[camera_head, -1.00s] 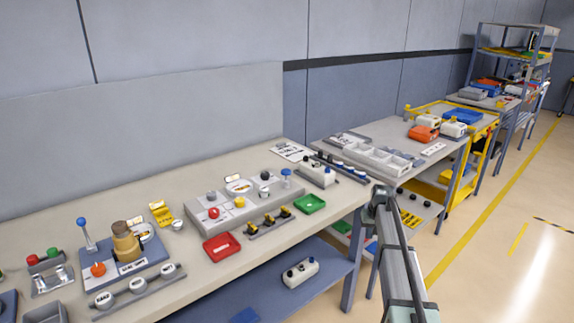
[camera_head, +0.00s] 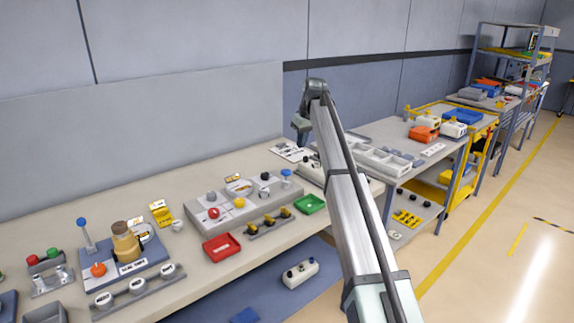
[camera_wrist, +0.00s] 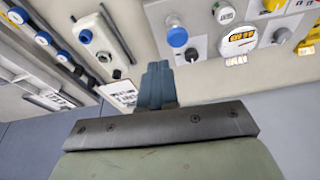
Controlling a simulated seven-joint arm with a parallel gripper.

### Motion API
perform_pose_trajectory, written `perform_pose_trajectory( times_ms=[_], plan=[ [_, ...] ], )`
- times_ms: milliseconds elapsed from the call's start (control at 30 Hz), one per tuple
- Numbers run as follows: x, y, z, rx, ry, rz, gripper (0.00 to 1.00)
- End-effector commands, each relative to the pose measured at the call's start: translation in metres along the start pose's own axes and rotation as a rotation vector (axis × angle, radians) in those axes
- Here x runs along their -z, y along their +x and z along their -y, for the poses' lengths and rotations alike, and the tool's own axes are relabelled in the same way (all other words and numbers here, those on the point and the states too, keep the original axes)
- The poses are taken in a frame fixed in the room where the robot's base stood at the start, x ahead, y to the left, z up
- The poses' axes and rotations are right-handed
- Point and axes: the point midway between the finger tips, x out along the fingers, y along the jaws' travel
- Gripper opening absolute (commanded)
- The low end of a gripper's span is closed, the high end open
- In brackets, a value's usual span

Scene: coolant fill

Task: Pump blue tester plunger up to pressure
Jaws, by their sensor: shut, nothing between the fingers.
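The blue plunger (camera_head: 286,174) stands upright at the right end of a grey tester panel (camera_head: 232,204) on the bench. In the wrist view, the blue plunger cap (camera_wrist: 177,37) is seen from above, beside a round dial with a yellow display (camera_wrist: 238,40). My gripper (camera_head: 300,130) is raised above the back right of the bench, up and to the right of the plunger. In the wrist view, my gripper fingers (camera_wrist: 157,78) are together and empty, below the plunger cap in the picture and apart from it.
A white box with knobs (camera_head: 310,172) stands right of the plunger, partly behind my arm. Green (camera_head: 311,204) and red (camera_head: 221,247) trays lie in front of the panel. A pump-like unit with a blue-ball lever (camera_head: 82,222) is at left. A second bench (camera_head: 383,128) stands right.

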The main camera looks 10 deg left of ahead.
Motion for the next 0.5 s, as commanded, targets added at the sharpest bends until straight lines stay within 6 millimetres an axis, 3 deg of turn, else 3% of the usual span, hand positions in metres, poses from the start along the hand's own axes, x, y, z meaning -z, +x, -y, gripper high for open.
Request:
perform_pose_trajectory(
  times_ms=[33, 200, 500],
  plan=[
    [0.011, -0.010, 0.009, 0.006, -0.024, -0.001, 0.00],
    [0.025, -0.026, 0.028, 0.019, -0.075, -0.001, 0.00],
    [0.026, -0.028, 0.032, 0.021, -0.084, 0.000, 0.00]
  ],
)
